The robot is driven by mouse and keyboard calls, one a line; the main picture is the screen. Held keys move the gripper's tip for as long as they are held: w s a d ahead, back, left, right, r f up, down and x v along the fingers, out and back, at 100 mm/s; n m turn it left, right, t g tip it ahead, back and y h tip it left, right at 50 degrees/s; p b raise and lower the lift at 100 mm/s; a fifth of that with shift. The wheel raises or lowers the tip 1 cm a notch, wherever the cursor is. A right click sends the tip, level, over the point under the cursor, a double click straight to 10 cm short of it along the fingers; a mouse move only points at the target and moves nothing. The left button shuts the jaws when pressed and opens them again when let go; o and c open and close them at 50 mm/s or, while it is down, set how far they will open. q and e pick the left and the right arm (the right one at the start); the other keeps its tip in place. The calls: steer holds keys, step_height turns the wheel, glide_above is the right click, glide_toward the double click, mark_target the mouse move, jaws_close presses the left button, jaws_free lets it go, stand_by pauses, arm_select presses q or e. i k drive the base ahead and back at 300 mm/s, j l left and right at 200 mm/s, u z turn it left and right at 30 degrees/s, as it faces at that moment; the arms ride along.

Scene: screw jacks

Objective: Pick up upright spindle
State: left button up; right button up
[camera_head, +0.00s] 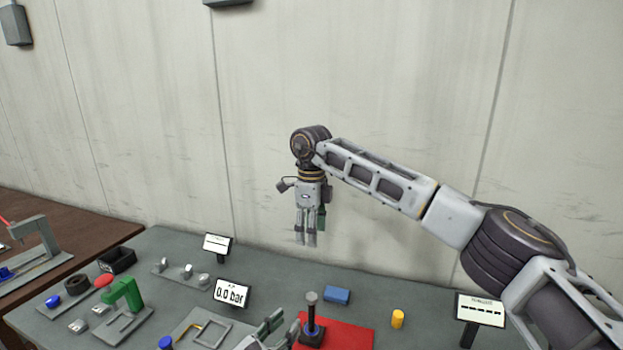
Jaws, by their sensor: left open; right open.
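A dark grey upright spindle (312,310) with a wider flat top stands in a dark base on the red mat (352,334), with a bit of blue at its foot. My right gripper (306,240) hangs above and behind it, fingers pointing down, open and empty, clear of the table. My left gripper (284,324) is at the bottom edge, just left of the spindle and partly cut off by the frame. It is open; whether it touches the spindle or its base I cannot tell.
A blue block (337,295) and a yellow cylinder (397,319) stand near the mat. A 0.0 bar display (231,292), a green bracket (125,294) and a black bin (117,260) are to the left. A sign (480,309) stands at right. A wall closes the back.

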mark_target(315, 344)
steer(key=k+j, duration=0.25)
steer(key=k, duration=0.25)
steer(key=k+j, duration=0.2)
steer(key=k, duration=0.25)
steer(key=k+j, duration=0.25)
steer(key=k, duration=0.25)
